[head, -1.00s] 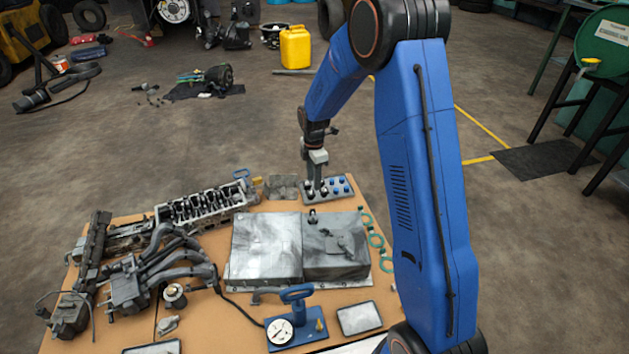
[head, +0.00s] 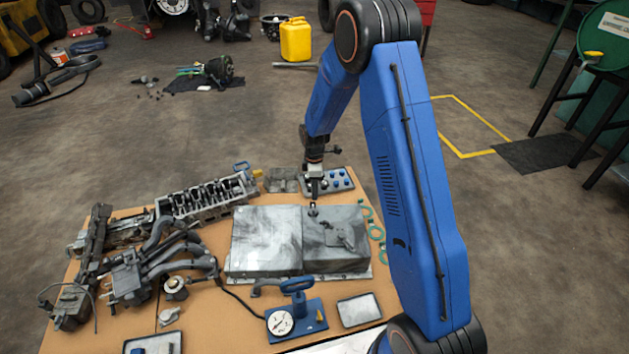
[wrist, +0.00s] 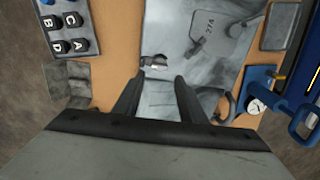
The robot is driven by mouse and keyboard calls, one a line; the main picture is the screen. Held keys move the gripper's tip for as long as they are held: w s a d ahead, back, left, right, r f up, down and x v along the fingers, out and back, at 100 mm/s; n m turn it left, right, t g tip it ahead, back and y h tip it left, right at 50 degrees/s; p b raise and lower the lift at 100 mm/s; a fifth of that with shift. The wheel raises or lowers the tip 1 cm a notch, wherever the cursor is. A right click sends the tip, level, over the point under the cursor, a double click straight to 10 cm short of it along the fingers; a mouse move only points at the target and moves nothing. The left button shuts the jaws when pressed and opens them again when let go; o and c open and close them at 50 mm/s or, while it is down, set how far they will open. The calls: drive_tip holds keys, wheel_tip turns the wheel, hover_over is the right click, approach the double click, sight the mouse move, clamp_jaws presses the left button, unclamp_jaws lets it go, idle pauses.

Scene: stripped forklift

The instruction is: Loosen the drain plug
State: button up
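The grey metal oil pan (head: 265,240) lies upside down on the tan work table. A small dark and silver fitting, apparently the drain plug (head: 312,210), stands out at the pan's far side. In the wrist view the plug (wrist: 155,61) lies just beyond my fingertips, between their lines. My gripper (head: 314,198) points down at the pan's far edge, close to the plug. In the wrist view my gripper (wrist: 158,80) has its two dark fingers apart with nothing between them. I cannot tell the exact height of the fingertips above the plug.
A tray of blue-topped pieces (head: 340,188) is behind my gripper; its lettered caps (wrist: 70,32) show in the wrist view. A cylinder head (head: 205,197) and manifold (head: 165,265) fill the left. A blue gauge stand (head: 297,318) and shallow tray (head: 359,310) are in front.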

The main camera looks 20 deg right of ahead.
sight(313, 210)
wheel_tip(313, 210, down, 9)
drive_tip(key=shift+f, duration=0.2)
idle(0.3)
drive_tip(key=c, duration=0.9)
drive_tip(key=shift+o, duration=0.2)
drive_tip(key=n, duration=0.4)
drive_tip(key=shift+w+n, duration=0.1)
drive_tip(key=shift+n, duration=0.2)
drive_tip(key=shift+r+n, duration=0.1)
drive_tip(key=shift+n, duration=0.8)
drive_tip(key=shift+n, duration=1.1)
drive_tip(key=n, duration=0.4)
drive_tip(key=shift+w+a, duration=0.1)
drive_tip(key=shift+w, duration=0.05)
